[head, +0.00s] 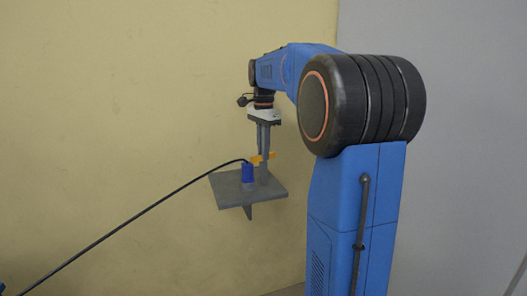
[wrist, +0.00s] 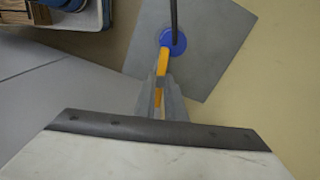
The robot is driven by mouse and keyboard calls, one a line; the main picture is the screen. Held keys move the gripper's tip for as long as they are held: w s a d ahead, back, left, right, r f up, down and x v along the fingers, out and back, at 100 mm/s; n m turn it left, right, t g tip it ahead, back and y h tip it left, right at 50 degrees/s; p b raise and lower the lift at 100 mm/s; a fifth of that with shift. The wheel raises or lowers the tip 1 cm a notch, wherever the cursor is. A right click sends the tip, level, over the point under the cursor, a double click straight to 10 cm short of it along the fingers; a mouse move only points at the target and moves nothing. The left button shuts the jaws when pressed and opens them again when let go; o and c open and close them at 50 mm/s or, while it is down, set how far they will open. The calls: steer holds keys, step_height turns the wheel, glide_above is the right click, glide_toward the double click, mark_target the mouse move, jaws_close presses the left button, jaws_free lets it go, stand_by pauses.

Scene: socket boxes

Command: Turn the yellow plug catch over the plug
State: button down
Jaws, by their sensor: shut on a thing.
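A blue plug (head: 247,173) stands upright on a grey plate (head: 228,197), with a black cable (head: 150,207) running from its top. In the wrist view the plug (wrist: 178,47) is a blue round shape on the plate (wrist: 205,72). The yellow catch (head: 256,159) is beside the plug's top, with its near end between my fingers. In the wrist view the catch's (wrist: 162,62) far tip meets the edge of the plug; how far it overlaps is unclear. My gripper (head: 264,152) points down and is shut on the catch; its fingers (wrist: 159,98) hide part of it.
The plate juts out by a yellow-beige wall (head: 130,90), with a bracket below it. The cable sweeps down to the lower left. A cluttered box (wrist: 85,17) shows at the upper left of the wrist view. The air left of the plate is free except for the cable.

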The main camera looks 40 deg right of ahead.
steer(key=shift+m, duration=1.3)
steer(key=c, duration=1.8)
jaws_free()
step_height(320, 180, up, 17)
steer(key=shift+r, duration=0.2)
